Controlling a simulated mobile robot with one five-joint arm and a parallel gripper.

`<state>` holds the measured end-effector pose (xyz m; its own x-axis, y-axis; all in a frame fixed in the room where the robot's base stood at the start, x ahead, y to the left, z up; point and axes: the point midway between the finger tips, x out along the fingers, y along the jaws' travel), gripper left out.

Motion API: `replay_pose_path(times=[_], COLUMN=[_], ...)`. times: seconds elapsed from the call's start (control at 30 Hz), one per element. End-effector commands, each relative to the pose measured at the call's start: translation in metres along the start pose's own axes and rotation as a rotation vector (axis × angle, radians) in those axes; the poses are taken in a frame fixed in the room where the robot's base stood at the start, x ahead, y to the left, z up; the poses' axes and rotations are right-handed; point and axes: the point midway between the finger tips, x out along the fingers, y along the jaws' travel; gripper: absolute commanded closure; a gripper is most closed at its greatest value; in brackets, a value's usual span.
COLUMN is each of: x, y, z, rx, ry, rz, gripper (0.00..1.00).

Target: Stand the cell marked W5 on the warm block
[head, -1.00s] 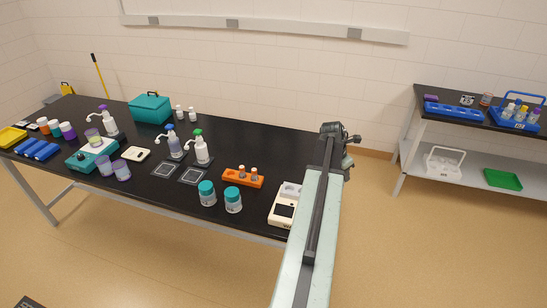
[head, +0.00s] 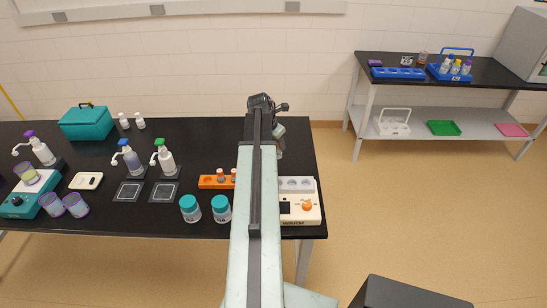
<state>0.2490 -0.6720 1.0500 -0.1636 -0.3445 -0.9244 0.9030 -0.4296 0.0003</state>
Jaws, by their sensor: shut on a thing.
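The warm block (head: 298,216) is a white unit with a dark display, an orange knob and a row of round wells at the back. It sits at the bench's right end, its left side hidden by my arm. My gripper (head: 279,141) is beyond it, over the back right of the bench, shut on a small pale, clear thing (head: 281,150) that looks like a cell. No W5 mark can be read on it. The orange rack (head: 208,182), left of my arm, holds two small brown-topped vials (head: 221,175).
Two teal-lidded jars (head: 190,208) stand near the front edge, left of my arm. Pump bottles (head: 165,160), dark square pads (head: 164,192) and a teal box (head: 87,123) lie farther left. A shelf unit (head: 347,105) stands at the right, across open floor.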

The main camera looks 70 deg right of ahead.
Motion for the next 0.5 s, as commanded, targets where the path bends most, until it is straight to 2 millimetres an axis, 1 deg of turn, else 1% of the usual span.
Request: replay_pose_path(times=[0.07,0.2,0.3,0.4,0.5], x=[-0.010,-0.032,-0.044,-0.048,-0.047], y=[-0.011,-0.042,-0.062,-0.070,-0.070], z=[-0.013,-0.042,-0.058,-0.065,-0.066], rx=[0.040,0.185,0.282,0.336,0.344], ry=[0.004,0.007,0.002,-0.003,-0.004], rz=[-0.018,-0.076,-0.116,-0.137,-0.141], gripper=[1.00,1.00,1.00,1.00,1.00])
